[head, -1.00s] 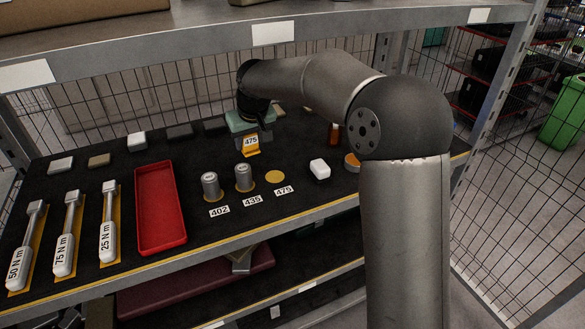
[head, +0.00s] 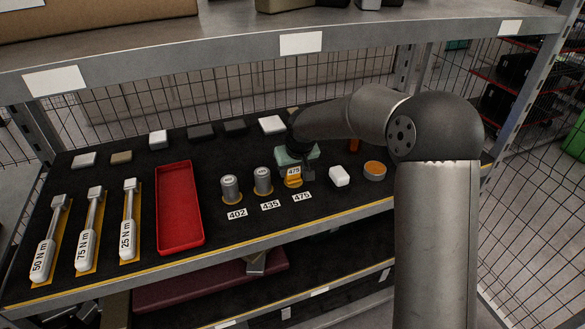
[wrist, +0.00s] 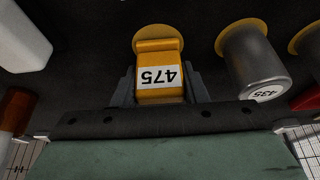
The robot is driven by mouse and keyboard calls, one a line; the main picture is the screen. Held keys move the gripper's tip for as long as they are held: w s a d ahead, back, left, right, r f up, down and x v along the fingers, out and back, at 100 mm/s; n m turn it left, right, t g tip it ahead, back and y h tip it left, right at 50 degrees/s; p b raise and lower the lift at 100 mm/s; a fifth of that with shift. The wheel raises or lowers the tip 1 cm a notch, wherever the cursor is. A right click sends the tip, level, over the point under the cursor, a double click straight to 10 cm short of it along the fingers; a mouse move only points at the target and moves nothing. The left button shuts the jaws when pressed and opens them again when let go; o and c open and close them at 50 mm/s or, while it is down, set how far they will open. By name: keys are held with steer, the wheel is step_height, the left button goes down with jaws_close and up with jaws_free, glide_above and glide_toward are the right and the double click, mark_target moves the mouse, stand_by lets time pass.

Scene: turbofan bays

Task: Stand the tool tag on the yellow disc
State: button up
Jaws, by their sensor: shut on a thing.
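The tool tag (head: 293,173) is a yellow-orange block with a white plate reading 475. My gripper (wrist: 160,88) is shut on it, with one dark finger on each side in the wrist view. The tag (wrist: 160,72) looks upright in the head view. The yellow disc (wrist: 158,33) lies on the dark shelf just beyond the tag's lower end in the wrist view, partly covered by it. In the head view the tag hides most of the disc (head: 291,185). I cannot tell whether the tag touches the disc.
Two grey cylinders, 435 (head: 263,181) and 402 (head: 230,188), stand on discs to the left. A white block (head: 339,176) and an orange-sided round tin (head: 375,170) are to the right. A red tray (head: 180,208) and several torque wrenches lie further left.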

steer(key=shift+f, duration=0.2)
steer(key=o, duration=0.9)
steer(key=shift+o, duration=0.2)
steer(key=shift+r, duration=0.4)
steer(key=b+v, duration=0.2)
steer(key=v, duration=1)
steer(key=s+d+f+m+g, duration=0.1)
steer(key=s+d, duration=0.4)
steer(key=s, duration=0.6)
steer(key=s+d+f+m+g+h, duration=0.1)
steer(key=s+d+f, duration=0.3)
steer(key=s, duration=0.7)
steer(key=s+d+f+m+g, duration=0.1)
steer(key=s+d+f+m, duration=0.1)
steer(key=s+d, duration=0.5)
steer(key=s+f, duration=0.1)
steer(key=s, duration=0.3)
steer(key=shift+s+d+m+g+h, duration=0.2)
steer(key=shift+s+m+g+h, duration=0.1)
steer(key=shift+s+h, duration=0.1)
